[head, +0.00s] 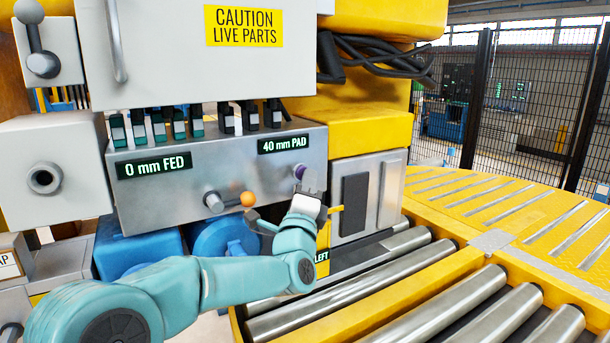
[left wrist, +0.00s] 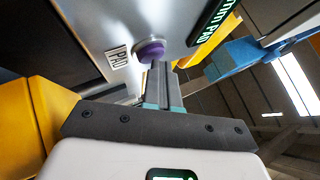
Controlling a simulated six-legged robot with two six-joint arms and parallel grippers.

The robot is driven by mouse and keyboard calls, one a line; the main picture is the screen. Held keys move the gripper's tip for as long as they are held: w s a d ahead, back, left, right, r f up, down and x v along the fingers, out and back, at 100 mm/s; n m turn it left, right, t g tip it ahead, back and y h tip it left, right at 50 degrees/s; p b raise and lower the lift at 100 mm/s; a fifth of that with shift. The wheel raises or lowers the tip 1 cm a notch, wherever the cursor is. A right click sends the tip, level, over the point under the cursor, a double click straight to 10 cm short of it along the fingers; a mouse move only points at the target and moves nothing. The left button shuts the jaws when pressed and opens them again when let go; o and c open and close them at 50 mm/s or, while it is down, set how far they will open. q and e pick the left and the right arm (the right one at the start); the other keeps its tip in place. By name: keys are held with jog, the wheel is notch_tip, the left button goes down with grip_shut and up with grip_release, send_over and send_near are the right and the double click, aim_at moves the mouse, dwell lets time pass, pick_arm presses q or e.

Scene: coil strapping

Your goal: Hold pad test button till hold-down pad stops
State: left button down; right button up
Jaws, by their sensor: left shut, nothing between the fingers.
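The purple pad test button (head: 299,171) is on the lower right of the grey control box, below a display (head: 284,144) reading "40 mm PAD". It also shows in the left wrist view (left wrist: 150,50), beside a small "PAD" label (left wrist: 119,64). My left gripper (head: 303,188) is shut and empty, its fingertips right at the button. In the left wrist view the fingertips (left wrist: 160,68) overlap the button's lower edge; I cannot tell whether they press it. I cannot make out the hold-down pad. My right gripper is out of view.
A lever with an orange knob (head: 247,199) sticks out left of the button, close to my left wrist. Another display (head: 153,164) reads "0 mm FED". Small switches line the box top. A roller conveyor (head: 375,285) runs at the lower right, with mesh fencing (head: 530,110) behind.

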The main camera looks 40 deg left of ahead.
pick_arm(q)
jog(key=shift+d, duration=0.1)
jog(key=shift+s+d+f+b, duration=0.1)
jog(key=shift+s+d+b, duration=0.2)
jog(key=shift+d, duration=0.4)
jog(key=shift+s+d+b, duration=0.1)
jog(key=shift+s+d, duration=0.25)
jog(key=shift+d, duration=0.45)
jog(key=shift+s+d+b, duration=0.1)
jog(key=shift+s+d, duration=0.2)
jog(key=shift+d, duration=0.45)
jog(key=shift+s+d+b, duration=0.1)
jog(key=shift+s+d, duration=0.25)
jog(key=shift+d, duration=0.45)
